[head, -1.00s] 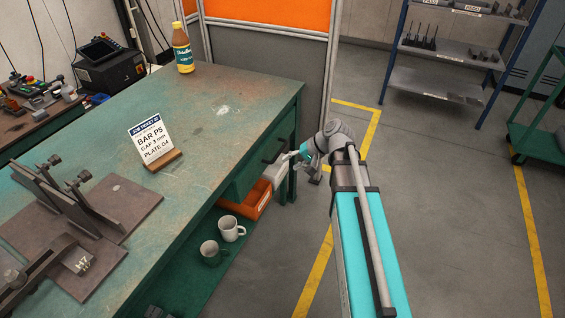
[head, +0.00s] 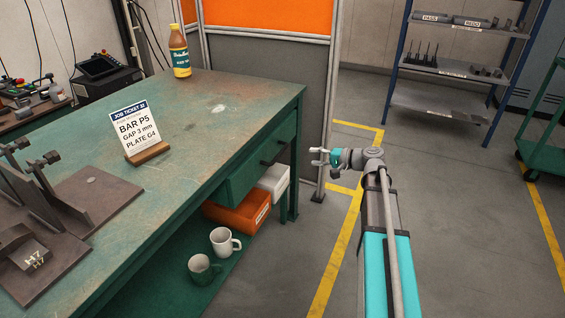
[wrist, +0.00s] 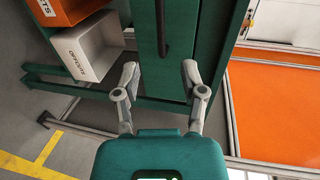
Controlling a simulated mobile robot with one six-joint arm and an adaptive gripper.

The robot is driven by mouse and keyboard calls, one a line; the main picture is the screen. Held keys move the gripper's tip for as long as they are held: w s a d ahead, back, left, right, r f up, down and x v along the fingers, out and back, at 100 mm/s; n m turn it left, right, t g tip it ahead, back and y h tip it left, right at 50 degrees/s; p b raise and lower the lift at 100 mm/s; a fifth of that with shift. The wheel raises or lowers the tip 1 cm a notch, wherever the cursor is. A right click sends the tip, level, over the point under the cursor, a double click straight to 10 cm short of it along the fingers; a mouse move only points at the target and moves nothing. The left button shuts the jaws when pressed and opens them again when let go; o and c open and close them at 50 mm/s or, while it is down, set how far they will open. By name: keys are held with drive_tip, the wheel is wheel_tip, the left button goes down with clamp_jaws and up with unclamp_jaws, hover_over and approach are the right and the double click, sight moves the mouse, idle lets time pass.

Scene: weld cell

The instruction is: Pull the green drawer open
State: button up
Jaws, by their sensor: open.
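The green drawer (head: 240,178) sits under the top of the green workbench and looks shut. Its dark bar handle (head: 273,152) is on the drawer front, and the handle (wrist: 161,30) also shows in the wrist view. My gripper (head: 316,157) is to the right of the drawer, clear of the handle, with a gap between. In the wrist view my gripper (wrist: 160,68) is open, its fingers spread and nothing between them. The handle is ahead of the fingers, roughly in line with the gap between them.
Below the drawer, an orange bin (head: 237,212) and a white bin (head: 274,183) stand on the shelf near two mugs (head: 224,241). A job ticket (head: 136,130) and a bottle (head: 180,52) stand on the bench. The floor to the right is clear up to a rack (head: 455,68).

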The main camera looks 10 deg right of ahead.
sight(280, 152)
drive_tip(key=shift+w+d, duration=0.1)
drive_tip(key=shift+d, duration=0.05)
drive_tip(key=shift+f, duration=0.1)
idle(0.3)
drive_tip(key=shift+r+b+x, duration=0.1)
drive_tip(key=shift+b+x, duration=0.6)
drive_tip(key=shift+x, duration=2.75)
drive_tip(key=shift+r+b+x, duration=0.15)
drive_tip(key=shift+b+x, duration=0.55)
drive_tip(key=shift+x, duration=2.7)
clamp_jaws()
